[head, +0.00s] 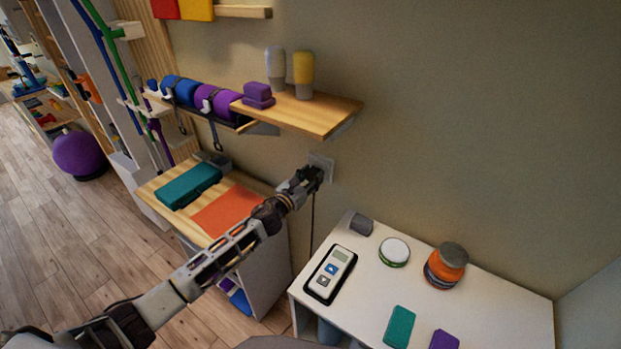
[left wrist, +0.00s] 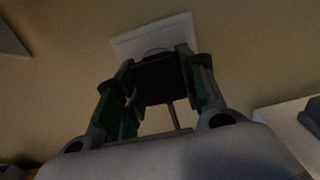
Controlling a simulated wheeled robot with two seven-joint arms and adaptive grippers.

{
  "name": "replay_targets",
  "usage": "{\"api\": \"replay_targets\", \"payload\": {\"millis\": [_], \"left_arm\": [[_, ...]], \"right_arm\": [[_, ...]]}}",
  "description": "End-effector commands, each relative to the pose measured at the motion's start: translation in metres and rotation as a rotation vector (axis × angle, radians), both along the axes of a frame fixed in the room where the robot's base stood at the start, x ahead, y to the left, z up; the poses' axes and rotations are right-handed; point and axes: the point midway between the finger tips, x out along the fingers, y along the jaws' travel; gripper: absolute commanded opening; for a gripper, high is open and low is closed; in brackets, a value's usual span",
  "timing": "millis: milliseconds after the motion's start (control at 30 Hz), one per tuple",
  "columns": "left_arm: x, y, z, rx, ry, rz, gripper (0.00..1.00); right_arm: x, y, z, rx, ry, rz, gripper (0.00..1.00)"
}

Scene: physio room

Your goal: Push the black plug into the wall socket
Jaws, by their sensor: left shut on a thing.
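The wall socket (head: 323,166) is a pale square plate on the wall between the two cabinets. My left gripper (head: 308,178) is right in front of it, shut on the black plug. In the left wrist view the black plug (left wrist: 160,82) sits between the fingers of my gripper (left wrist: 158,92), with the white socket plate (left wrist: 152,38) just behind it. A cord (left wrist: 173,116) hangs down from the plug. I cannot tell whether the plug is in the socket or just short of it. My right gripper is not in view.
A wooden shelf (head: 318,112) with two bottles juts out above the socket. A white table (head: 475,316) with a handheld device (head: 331,273) and jars stands below right. A wood-topped cabinet (head: 160,184) with an orange mat (head: 228,211) stands at left.

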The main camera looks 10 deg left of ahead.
Motion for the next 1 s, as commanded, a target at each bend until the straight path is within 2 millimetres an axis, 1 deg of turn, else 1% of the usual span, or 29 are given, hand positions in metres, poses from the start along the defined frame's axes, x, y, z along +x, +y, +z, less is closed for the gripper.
{"api": "replay_targets", "payload": {"millis": [100, 267, 300, 467, 700, 1000], "left_arm": [[0.001, -0.001, 0.000, 0.000, 0.000, 0.000, 0.19], [0.003, -0.001, 0.000, 0.000, 0.000, 0.000, 0.19], [0.003, -0.001, 0.000, 0.000, 0.000, 0.000, 0.43], [0.003, -0.001, 0.000, 0.000, 0.000, 0.000, 0.64], [0.003, -0.001, 0.000, 0.000, 0.000, 0.000, 0.65], [-0.001, 0.001, -0.001, 0.000, 0.001, 0.000, 0.65]], "right_arm": [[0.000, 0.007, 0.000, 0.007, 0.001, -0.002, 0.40], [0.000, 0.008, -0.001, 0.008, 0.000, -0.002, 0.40], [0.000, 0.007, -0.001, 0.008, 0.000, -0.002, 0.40], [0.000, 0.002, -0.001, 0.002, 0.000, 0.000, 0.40], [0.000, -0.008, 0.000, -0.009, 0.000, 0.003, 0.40], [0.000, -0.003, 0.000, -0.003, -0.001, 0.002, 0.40]]}}
